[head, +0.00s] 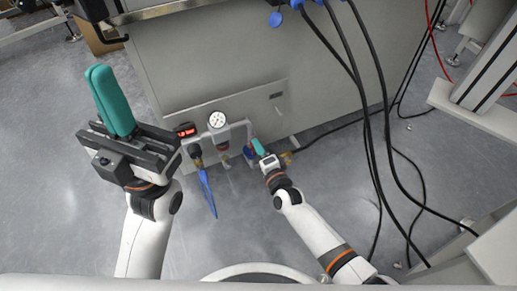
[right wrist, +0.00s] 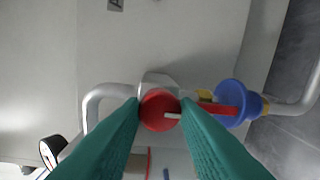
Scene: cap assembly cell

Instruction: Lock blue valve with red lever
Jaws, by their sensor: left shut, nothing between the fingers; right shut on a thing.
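In the right wrist view, a red round knob (right wrist: 159,111) with a pale slot sits between the teal fingertips of my right gripper (right wrist: 160,105). A red lever bar (right wrist: 215,108) runs right from behind the right finger, across a blue round valve part (right wrist: 236,101). Whether knob and bar are one piece is hidden. In the head view, my right gripper (head: 258,147) is at the pipework on the cabinet front and hides what it holds. My left gripper (head: 108,98) is raised at the left, its teal fingers together and empty.
A pressure gauge (head: 217,119) and red display (head: 186,131) are on the cabinet (head: 240,60) left of my right gripper. A long blue handle (head: 207,192) hangs below them. Black cables (head: 367,130) drop at the right. A grey pipe (right wrist: 100,98) runs beside the knob.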

